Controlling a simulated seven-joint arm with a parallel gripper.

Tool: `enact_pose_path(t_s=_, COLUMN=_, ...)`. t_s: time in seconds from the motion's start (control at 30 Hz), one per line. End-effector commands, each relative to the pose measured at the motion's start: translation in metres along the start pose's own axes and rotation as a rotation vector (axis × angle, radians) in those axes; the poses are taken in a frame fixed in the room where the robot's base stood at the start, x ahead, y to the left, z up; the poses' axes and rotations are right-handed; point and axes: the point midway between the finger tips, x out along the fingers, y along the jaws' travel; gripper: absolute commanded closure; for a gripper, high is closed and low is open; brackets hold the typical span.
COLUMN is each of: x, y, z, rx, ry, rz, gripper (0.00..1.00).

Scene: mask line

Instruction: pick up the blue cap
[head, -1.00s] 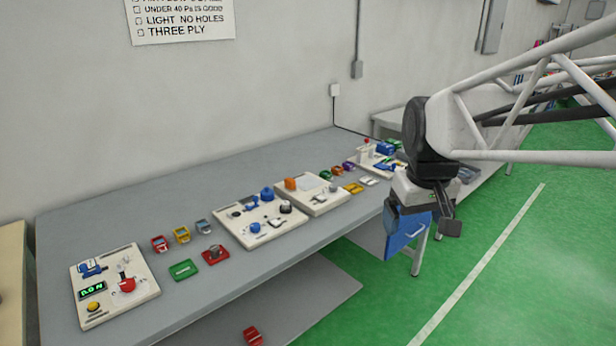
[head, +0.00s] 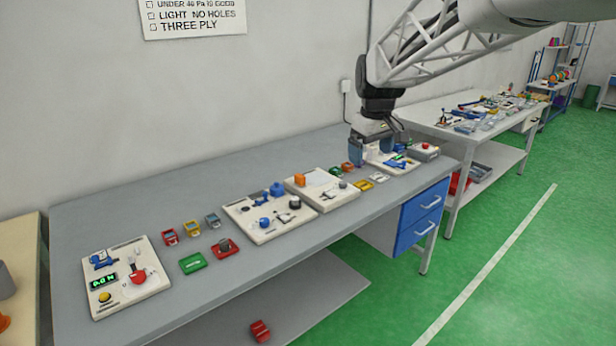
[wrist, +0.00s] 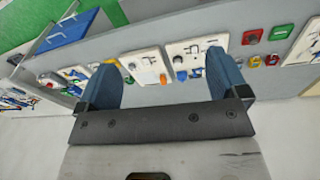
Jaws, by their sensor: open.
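A round blue piece (head: 277,189), which looks like the blue cap, sits at the back edge of a pale board (head: 243,233) in the middle of the bench. A smaller blue piece (head: 264,222) is on the same board, so I cannot be sure which is the cap. In the wrist view a blue piece (wrist: 182,75) shows between the fingers, well beyond them. My gripper (head: 372,158) is open and empty. It is over the bench's far right part, right of and apart from the blue pieces.
A pale board with an orange block (head: 299,179) lies between the blue pieces and my gripper. Small coloured trays, such as a green one (head: 193,263), lie at left. A board with a green display (head: 103,281) is at far left. The wall (head: 260,80) stands behind.

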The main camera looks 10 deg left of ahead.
Motion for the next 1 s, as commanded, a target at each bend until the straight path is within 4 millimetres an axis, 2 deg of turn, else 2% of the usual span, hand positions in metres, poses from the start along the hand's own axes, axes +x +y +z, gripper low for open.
enact_pose_path(t_s=0.1, x=0.009, y=0.006, z=-0.03, rx=-0.048, ry=-0.007, rz=-0.006, gripper=0.08)
enact_pose_path(t_s=0.57, x=0.047, y=0.023, z=-0.138, rx=-0.228, ry=-0.024, rz=-0.026, gripper=0.08)
enact_pose_path(t_s=1.0, x=0.1, y=0.026, z=-0.236, rx=-0.401, ry=-0.04, rz=-0.046, gripper=0.08)
